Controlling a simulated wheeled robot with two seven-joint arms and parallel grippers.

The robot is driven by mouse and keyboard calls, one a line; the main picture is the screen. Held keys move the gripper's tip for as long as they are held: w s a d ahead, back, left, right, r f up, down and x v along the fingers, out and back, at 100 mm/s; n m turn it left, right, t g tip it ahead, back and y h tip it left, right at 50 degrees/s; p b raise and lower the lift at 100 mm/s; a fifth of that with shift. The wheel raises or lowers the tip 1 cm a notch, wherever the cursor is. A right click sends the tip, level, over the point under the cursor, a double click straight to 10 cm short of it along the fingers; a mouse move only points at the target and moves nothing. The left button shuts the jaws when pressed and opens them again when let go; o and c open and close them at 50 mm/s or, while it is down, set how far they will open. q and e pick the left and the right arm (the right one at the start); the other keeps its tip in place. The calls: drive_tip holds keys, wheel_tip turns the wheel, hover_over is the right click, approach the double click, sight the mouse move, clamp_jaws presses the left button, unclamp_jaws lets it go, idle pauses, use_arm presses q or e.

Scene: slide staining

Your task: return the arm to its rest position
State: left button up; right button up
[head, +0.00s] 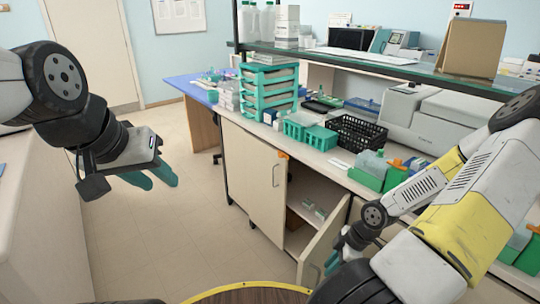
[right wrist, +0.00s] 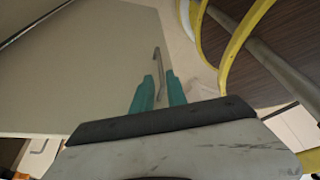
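My left gripper (head: 160,184) hangs in the air over the floor at the left, with its two teal fingers apart and nothing seen between them. My right arm reaches down from the right edge in the head view. My right gripper (head: 333,262) is low beside the open cabinet door (head: 318,250), partly hidden by my arm. In the right wrist view, the teal fingers of the right gripper (right wrist: 160,76) are apart. A metal door handle (right wrist: 157,60) shows beyond and between the fingertips; I cannot tell whether they touch it. The door panel (right wrist: 85,70) fills the left side there.
The lab bench (head: 340,155) bears green racks (head: 268,88), a black basket (head: 356,132) and bottles in green boxes. A shelf (head: 400,70) runs above it. A closed cabinet door (head: 250,180) stands left of the open one. The floor (head: 150,235) at left is clear.

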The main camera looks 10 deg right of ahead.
wheel_tip(320, 180, up, 22)
drive_tip(key=w+d+m+h, duration=0.1)
drive_tip(key=w+m+h, duration=0.1)
drive_tip(key=m+h, duration=0.45)
drive_tip(key=s+a+r+m+t+y, duration=0.2)
drive_tip(key=a+r, duration=0.4)
drive_tip(key=r, duration=0.3)
drive_tip(key=s+a+r+m+t+y, duration=0.2)
drive_tip(key=s+a+r+m, duration=0.3)
drive_tip(key=r, duration=0.3)
drive_tip(key=shift+a+r+t, duration=0.35)
drive_tip(key=shift+a+t, duration=0.15)
drive_tip(key=shift+a, duration=0.25)
